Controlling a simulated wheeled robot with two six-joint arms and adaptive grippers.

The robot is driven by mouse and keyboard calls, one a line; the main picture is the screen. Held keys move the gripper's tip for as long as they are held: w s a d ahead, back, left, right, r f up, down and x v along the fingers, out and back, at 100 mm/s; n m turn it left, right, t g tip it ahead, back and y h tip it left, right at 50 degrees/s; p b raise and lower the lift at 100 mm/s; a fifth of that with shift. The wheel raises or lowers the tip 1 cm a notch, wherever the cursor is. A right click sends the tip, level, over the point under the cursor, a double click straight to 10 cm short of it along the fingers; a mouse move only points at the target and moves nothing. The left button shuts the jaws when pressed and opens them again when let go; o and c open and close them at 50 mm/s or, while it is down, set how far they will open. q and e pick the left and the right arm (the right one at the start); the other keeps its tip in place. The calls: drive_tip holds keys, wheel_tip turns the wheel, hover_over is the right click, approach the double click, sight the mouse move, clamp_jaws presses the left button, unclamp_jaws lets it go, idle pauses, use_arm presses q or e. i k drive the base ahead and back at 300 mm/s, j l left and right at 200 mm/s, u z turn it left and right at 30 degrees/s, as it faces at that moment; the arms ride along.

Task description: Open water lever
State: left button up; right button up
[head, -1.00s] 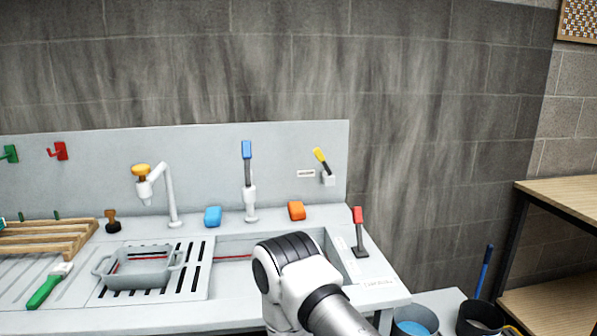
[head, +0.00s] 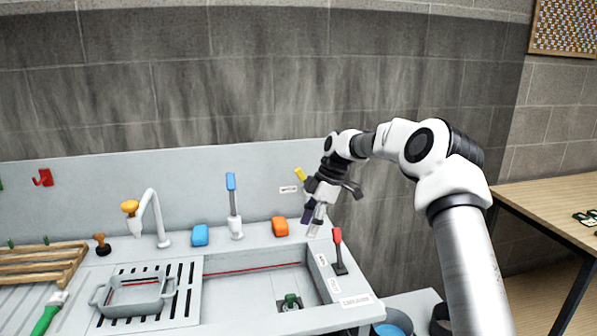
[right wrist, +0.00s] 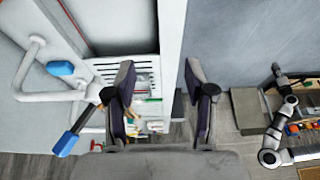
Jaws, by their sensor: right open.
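A red-handled lever (head: 338,250) stands upright on the right edge of the sink in the head view. A yellow-handled lever (head: 300,174) is on the back panel, its lower part hidden by my right gripper. A blue-handled lever (head: 231,193) rises from a white base at the back of the sink. A blue handle on a dark stem (right wrist: 68,142) shows at the left in the right wrist view. My right gripper (head: 314,212) is open and empty, just in front of the back panel, left of and above the red lever. My left gripper is out of view.
The sink basin (head: 250,285) has a green object (head: 290,301) at its bottom. A white tap (head: 155,215), a blue sponge (head: 200,235) and an orange sponge (head: 280,226) stand along the back. A grey basket (head: 130,297) sits on the left drainer. A wooden shelf (head: 540,200) is at right.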

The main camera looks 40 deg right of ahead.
sight(298, 172)
drive_tip(key=i+l, duration=0.35)
drive_tip(key=l, duration=0.15)
drive_tip(key=i+l, duration=0.75)
drive_tip(key=l, duration=0.3)
